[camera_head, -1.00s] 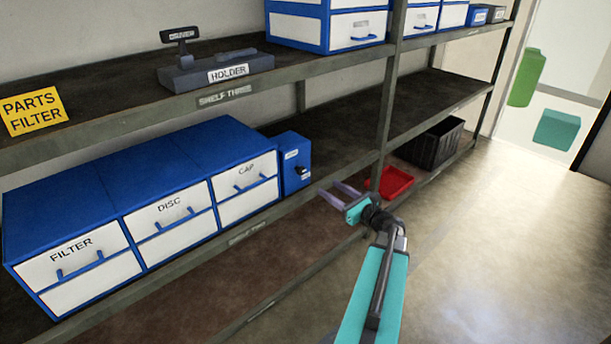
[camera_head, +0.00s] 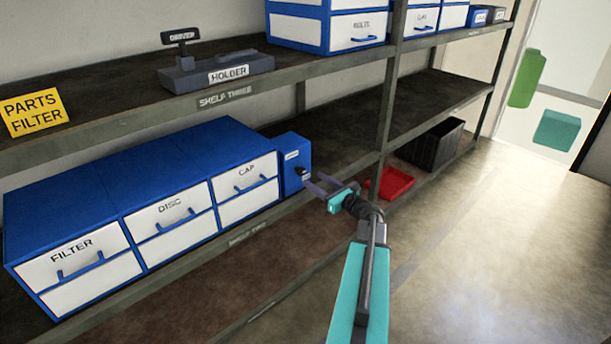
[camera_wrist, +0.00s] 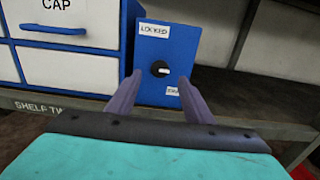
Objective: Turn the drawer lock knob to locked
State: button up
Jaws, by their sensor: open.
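The drawer lock knob is a round black knob (camera_wrist: 160,69) with a white mark, on the front of a small blue box (camera_wrist: 180,38). In the wrist view the white mark points right, between a "LOCKED" label (camera_wrist: 153,29) above and a second, partly hidden label (camera_wrist: 173,92) at lower right. In the head view the knob (camera_head: 302,171) shows at the box's front, right of the CAP drawer (camera_head: 243,173). My gripper (camera_head: 315,182) is open in front of the knob. In the wrist view its fingers (camera_wrist: 155,92) lie either side of the knob's line; contact is not visible.
FILTER (camera_head: 75,254) and DISC (camera_head: 170,213) drawers stand left of the box. The shelf edge (camera_wrist: 48,106) runs below it. A shelf post (camera_head: 385,110), a red tray (camera_head: 392,184) and a black crate (camera_head: 432,146) are to the right. The floor at right is clear.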

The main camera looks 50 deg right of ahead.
aim_at(302, 172)
jog(key=shift+w+d, duration=0.2)
jog(key=shift+w, duration=2.8)
jog(key=c, duration=1)
jog(key=shift+c, duration=0.2)
